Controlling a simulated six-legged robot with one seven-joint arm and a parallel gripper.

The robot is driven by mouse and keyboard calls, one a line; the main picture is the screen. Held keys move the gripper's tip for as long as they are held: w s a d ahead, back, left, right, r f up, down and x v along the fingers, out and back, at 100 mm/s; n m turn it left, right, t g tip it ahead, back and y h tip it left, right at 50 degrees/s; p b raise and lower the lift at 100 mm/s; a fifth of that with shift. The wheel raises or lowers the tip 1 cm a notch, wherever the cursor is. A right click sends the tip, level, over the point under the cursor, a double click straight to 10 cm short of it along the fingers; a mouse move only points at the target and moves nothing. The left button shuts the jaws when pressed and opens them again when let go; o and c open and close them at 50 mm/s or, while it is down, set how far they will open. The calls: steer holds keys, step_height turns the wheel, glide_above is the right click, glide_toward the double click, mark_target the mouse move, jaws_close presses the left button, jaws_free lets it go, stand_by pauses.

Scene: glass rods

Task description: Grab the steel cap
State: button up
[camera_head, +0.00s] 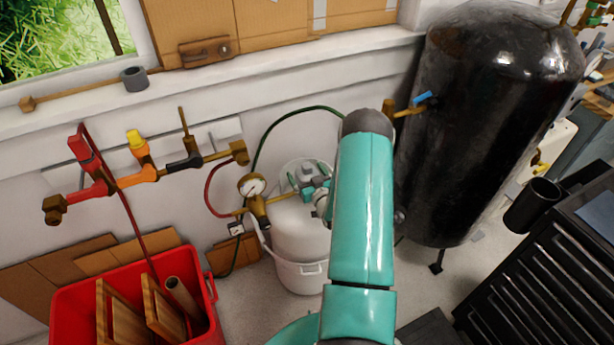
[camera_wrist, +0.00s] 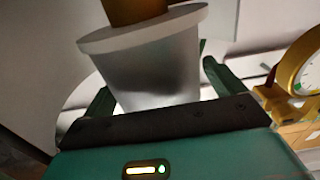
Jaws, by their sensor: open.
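A pale grey metal cap (camera_wrist: 145,72) with a wide flat rim fills the middle of the wrist view. A brass part (camera_wrist: 135,9) adjoins its rim at the top. My gripper (camera_wrist: 157,82) is open, with one green finger on each side of the cap. A gap shows on the right side; contact on the left is hard to tell. In the head view my gripper (camera_head: 315,187) is over the top of a white tank (camera_head: 300,235), beside its fittings. My arm hides part of that spot, and the cap is too small there to tell clearly.
A brass pressure gauge (camera_head: 252,186) is close to the left of my gripper, and shows at the right of the wrist view (camera_wrist: 311,72). A hose (camera_head: 268,130) arcs behind. A black tank (camera_head: 475,130) stands right; a red bin (camera_head: 85,310) is at lower left.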

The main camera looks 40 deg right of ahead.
steer(key=shift+w+d, duration=0.2)
steer(key=shift+w, duration=0.4)
steer(key=c, duration=1.2)
steer(key=shift+r, duration=0.15)
